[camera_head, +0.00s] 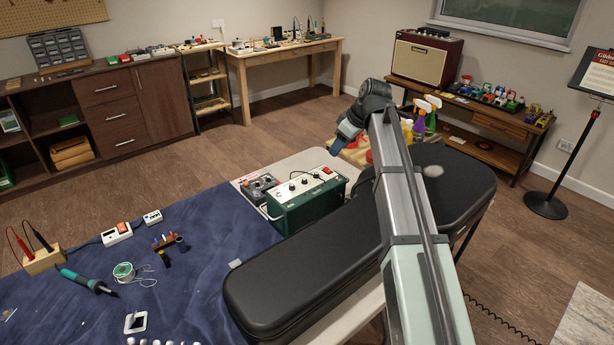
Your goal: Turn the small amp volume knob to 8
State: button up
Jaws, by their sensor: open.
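A small dark green box with a white top panel and several dark knobs (308,187) stands on the table near the middle; it looks like the small amp. A red switch shows at the panel's right end. The knob markings and pointer positions are too small to read. My gripper (335,149) is up and to the right of this box, apart from it, pointing down and left. It is open and I see nothing held in it. The fingertips are small in this view.
A closed black case (290,285) lies in front of the box, under my arm. A grey pedal-like box (258,187) stands close at its left. Spray bottles (431,110) stand behind my arm. A blue mat (200,220) holds tools at left. A red-and-cream amp (425,58) sits on the back bench.

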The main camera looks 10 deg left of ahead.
send_near(305, 179)
jog(key=shift+g, duration=0.3)
jog(key=x, duration=0.8)
jog(key=shift+w+r, duration=0.1)
jog(key=shift+w, duration=0.05)
jog(key=shift+h, duration=0.3)
grip_shut()
